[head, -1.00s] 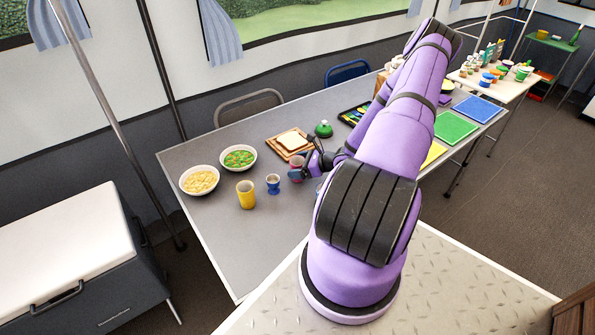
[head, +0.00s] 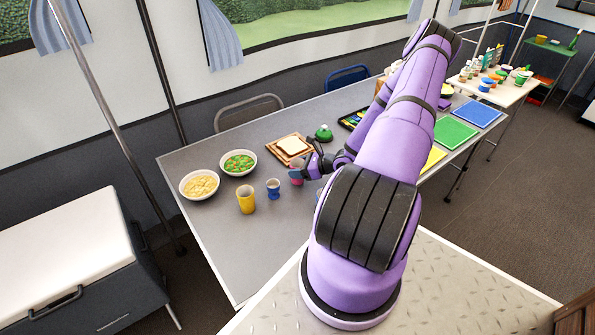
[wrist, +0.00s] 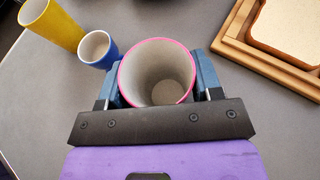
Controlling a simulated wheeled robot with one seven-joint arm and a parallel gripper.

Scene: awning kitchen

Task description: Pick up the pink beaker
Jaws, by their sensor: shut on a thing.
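The pink beaker (wrist: 158,88) is between the two fingers of my gripper (wrist: 160,90) in the wrist view. Its pink rim and pale grey inside face the camera. The fingers press on it from both sides, so my gripper is shut on it. In the head view the beaker (head: 296,177) is partly hidden by my gripper (head: 305,168). I cannot tell whether its base touches the grey table (head: 215,220).
A blue cup (wrist: 98,47) and a yellow cup (wrist: 50,22) stand to the left of the beaker. A wooden board (wrist: 238,40) with bread (wrist: 285,30) lies to the right. Bowls of chips (head: 199,185) and green food (head: 239,162) stand farther left. The table's front is clear.

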